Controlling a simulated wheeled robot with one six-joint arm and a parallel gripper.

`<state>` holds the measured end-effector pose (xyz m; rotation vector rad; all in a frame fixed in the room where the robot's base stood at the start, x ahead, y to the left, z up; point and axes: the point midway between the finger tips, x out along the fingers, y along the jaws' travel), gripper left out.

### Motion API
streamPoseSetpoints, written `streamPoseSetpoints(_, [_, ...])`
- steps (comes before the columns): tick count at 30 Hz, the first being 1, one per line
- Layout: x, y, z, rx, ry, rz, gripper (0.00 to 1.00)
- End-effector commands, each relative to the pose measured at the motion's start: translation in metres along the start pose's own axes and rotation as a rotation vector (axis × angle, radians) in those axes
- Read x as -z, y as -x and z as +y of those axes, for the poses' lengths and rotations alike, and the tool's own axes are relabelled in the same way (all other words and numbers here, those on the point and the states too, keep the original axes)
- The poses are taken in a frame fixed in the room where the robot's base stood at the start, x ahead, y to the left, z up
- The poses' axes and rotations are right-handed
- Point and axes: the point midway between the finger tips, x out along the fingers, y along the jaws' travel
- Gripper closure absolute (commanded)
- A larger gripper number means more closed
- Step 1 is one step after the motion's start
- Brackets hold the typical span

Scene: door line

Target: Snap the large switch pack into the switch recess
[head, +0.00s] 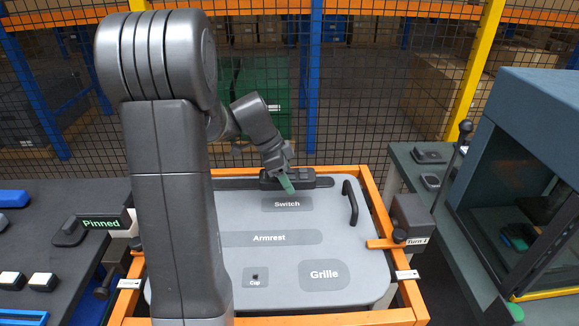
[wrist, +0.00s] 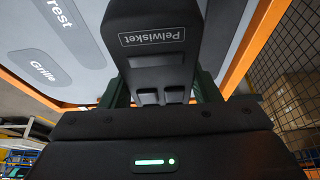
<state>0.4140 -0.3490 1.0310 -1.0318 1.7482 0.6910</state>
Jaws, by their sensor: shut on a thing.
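The large switch pack (head: 303,178) is black with raised keys. My gripper (head: 284,182) is shut on it, with a green finger showing in front of it. In the wrist view the pack (wrist: 152,45) fills the middle between the green fingers and bears a "Pelwisket" label. The switch recess (head: 287,204) is a darker grey patch marked "Switch" on the grey door panel (head: 340,250). In the head view the pack appears just above that patch, near the panel's upper edge. I cannot tell its height off the panel.
An orange frame (head: 372,203) surrounds the panel, with a black handle (head: 350,202) at its right. A dark clamp marked "Turn" (head: 412,215) stands at the right edge. Dark benches flank the frame, with a "Pinned" sign (head: 101,223) at left. Mesh fencing stands behind.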

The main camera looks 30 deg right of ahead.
Motion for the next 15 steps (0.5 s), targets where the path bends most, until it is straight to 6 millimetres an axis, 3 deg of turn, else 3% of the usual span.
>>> streamPoseSetpoints(15, [-0.017, -0.041, 0.0, -0.001, 0.001, 0.0, 0.71])
